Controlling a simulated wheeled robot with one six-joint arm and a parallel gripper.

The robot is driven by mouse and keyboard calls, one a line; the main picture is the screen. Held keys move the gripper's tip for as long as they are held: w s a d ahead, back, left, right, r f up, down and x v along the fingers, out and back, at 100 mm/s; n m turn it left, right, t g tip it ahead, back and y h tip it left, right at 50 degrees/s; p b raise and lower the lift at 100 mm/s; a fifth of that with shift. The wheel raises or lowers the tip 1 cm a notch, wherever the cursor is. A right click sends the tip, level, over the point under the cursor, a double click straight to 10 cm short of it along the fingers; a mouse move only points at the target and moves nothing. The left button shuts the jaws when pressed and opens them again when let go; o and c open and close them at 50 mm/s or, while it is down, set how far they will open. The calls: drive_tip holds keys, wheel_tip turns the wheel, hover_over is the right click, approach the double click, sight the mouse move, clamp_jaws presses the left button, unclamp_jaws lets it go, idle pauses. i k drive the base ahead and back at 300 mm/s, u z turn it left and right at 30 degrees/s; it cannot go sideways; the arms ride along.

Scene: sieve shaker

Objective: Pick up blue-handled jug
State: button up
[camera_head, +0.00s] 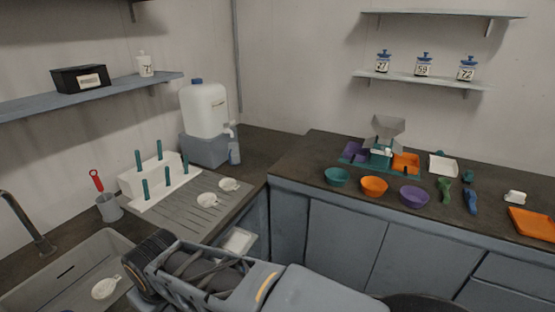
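No jug with a clearly blue handle can be made out. A small blue-grey vessel (235,153) stands under the tap of the white water container on the counter at the back. It may be a jug, but its handle is too small to tell. My arm crosses the bottom middle of the view, well in front of this vessel. My gripper's fingertips do not show.
The white water container (204,110) stands on a grey base in the corner. A white peg rack (160,182) and a sink (70,270) are at left. Bowls, including an orange bowl (374,186), and scoops line the right counter. Blue-lidded jars (424,66) stand on the right shelf.

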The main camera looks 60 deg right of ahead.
sight(234, 151)
drive_tip(key=k, duration=0.4)
drive_tip(key=z, duration=1.1)
drive_tip(key=i, duration=0.65)
drive_tip(key=z, duration=0.3)
